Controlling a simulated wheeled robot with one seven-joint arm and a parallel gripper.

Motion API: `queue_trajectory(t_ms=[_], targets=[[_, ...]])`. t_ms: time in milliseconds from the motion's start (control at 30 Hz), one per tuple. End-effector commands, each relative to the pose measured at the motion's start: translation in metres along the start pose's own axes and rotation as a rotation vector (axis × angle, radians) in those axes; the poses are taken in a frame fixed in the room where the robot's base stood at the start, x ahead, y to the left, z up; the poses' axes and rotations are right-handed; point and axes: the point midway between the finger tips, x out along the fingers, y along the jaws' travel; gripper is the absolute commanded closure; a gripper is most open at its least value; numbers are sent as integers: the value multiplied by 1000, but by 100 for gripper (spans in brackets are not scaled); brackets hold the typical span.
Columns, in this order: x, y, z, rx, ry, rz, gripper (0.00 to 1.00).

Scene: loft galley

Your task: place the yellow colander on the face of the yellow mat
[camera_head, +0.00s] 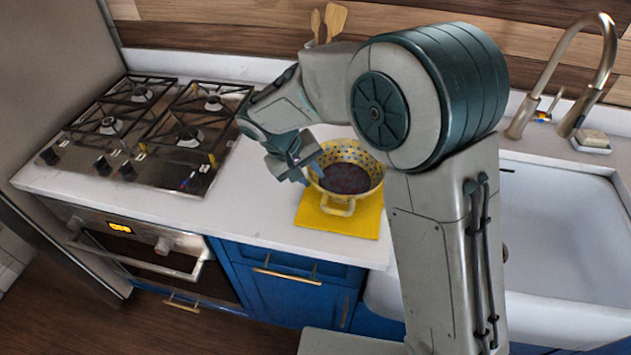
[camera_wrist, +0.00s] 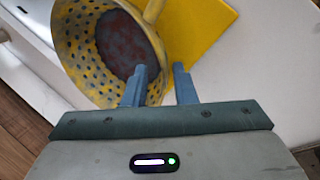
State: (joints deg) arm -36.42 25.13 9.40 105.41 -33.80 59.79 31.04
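The yellow colander (camera_head: 338,205), with dark holes and a dark reddish inside, stands over the yellow mat (camera_head: 355,224) on the counter. It appears upright and resting on the mat; its underside is hidden. My gripper (camera_head: 308,172) is at the colander's left rim in the head view. In the wrist view, the colander (camera_wrist: 75,50) fills the upper left and the mat (camera_wrist: 212,35) shows beyond it. The fingers of my gripper (camera_wrist: 162,80) are apart, one over the colander's inside and one outside its rim, with a visible gap between them.
A gas stove (camera_head: 150,125) is left of the mat. A white sink (camera_head: 560,240) with a tall faucet (camera_head: 560,75) is at the right. Wooden utensils (camera_head: 333,20) stand at the back, behind my arm. The counter (camera_head: 250,205) between stove and mat is clear.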

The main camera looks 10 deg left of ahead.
Motion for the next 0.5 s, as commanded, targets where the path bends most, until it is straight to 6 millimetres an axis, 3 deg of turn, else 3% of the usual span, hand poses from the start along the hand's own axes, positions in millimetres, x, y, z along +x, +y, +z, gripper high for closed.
queue_trajectory(t_ms=[233,500], targets=[[-53,-1,0,0,3,-2,75],[-79,0,0,0,0,-1,75]])
